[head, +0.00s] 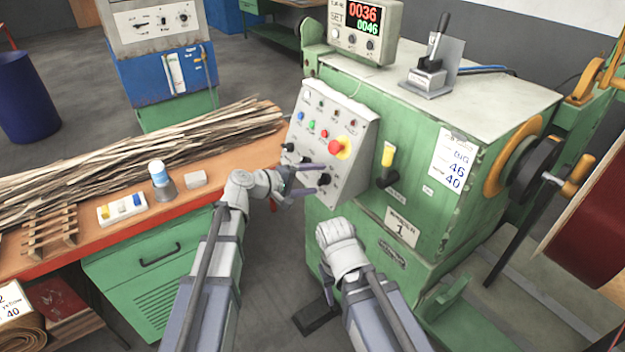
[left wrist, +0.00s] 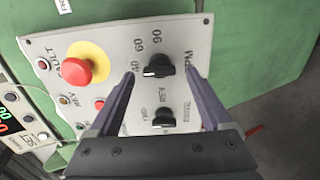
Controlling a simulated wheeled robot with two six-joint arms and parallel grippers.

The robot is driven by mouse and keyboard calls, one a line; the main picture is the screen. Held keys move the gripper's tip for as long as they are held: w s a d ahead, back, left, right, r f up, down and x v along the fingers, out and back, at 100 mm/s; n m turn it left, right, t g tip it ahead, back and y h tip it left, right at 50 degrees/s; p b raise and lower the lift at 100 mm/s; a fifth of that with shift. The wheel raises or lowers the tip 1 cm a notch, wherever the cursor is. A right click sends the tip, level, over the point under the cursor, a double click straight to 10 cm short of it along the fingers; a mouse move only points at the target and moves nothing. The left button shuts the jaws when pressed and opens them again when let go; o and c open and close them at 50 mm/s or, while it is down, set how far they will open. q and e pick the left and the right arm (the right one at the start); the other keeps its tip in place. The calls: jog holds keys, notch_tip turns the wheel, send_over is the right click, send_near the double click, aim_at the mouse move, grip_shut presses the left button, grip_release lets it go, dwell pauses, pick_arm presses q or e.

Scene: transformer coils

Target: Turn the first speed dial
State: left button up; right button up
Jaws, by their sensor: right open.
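The sloping grey control panel (head: 329,141) on the green machine carries coloured buttons, a red stop button (head: 336,146) and black dials. The speed dial (head: 324,179) is at its lower right. In the left wrist view this dial (left wrist: 158,67) has the marks 40, 60, 90 and RPM beside it. My left gripper (head: 315,180) is open, with one finger on each side of the dial; I cannot tell whether they touch it. A second dial (left wrist: 163,118) with direction lettering sits closer to the palm. My right gripper (head: 328,285) hangs low before the machine, mostly hidden by its arm.
A counter display (head: 362,28) stands on top. At left, a workbench (head: 235,150) holds wooden strips (head: 130,155), a cup-like holder (head: 163,185) and a small block (head: 196,179).

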pick_arm(q)
jog(key=p+v, duration=0.2)
jog(key=v, duration=0.5)
jog(key=shift+s+a+p, duration=0.15)
jog(key=shift+a+p, duration=0.15)
jog(key=shift+p, duration=0.1)
jog(key=shift+s+r, duration=0.1)
